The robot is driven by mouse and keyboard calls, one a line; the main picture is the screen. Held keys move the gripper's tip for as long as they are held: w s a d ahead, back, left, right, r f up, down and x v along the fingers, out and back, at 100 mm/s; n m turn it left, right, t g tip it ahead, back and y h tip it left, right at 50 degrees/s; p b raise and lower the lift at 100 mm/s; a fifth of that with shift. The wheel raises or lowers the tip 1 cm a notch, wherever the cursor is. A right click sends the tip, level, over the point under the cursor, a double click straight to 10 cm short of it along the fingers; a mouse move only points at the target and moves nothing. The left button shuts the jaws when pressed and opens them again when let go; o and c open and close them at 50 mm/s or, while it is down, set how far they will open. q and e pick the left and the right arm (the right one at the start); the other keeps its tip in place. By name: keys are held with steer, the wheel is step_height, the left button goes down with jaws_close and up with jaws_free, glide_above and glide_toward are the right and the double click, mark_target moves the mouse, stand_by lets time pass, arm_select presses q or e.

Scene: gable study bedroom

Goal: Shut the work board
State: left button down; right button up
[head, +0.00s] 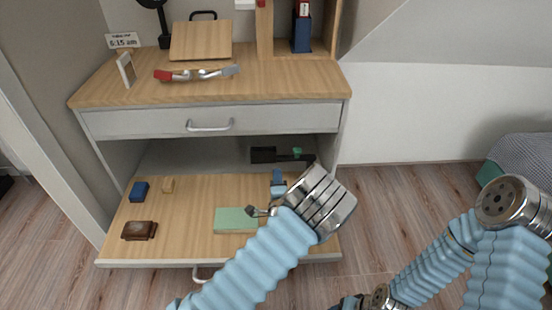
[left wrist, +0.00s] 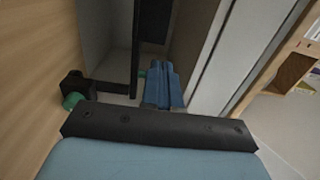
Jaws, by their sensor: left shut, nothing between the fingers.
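The work board (head: 185,210) is a pale wood panel with a light front edge, drawn well out from under the drawer (head: 160,122) of the desk. My left arm reaches over its right part. In the left wrist view, black, green and blue parts stand before a grey recess, with wood along the left. My right arm shows at the lower right; its fingers do not show.
The desktop (head: 270,80) holds a red-and-grey tool (head: 195,74). Floor (head: 390,200) is clear right of the desk.

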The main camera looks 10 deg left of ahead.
arm_select(q)
steer(key=p+x, duration=0.1)
steer(key=x, duration=0.7)
arm_select(e)
steer(key=shift+r, duration=0.5)
arm_select(q)
steer(key=shift+w+f, duration=0.1)
arm_select(e)
steer(key=shift+f, duration=0.15)
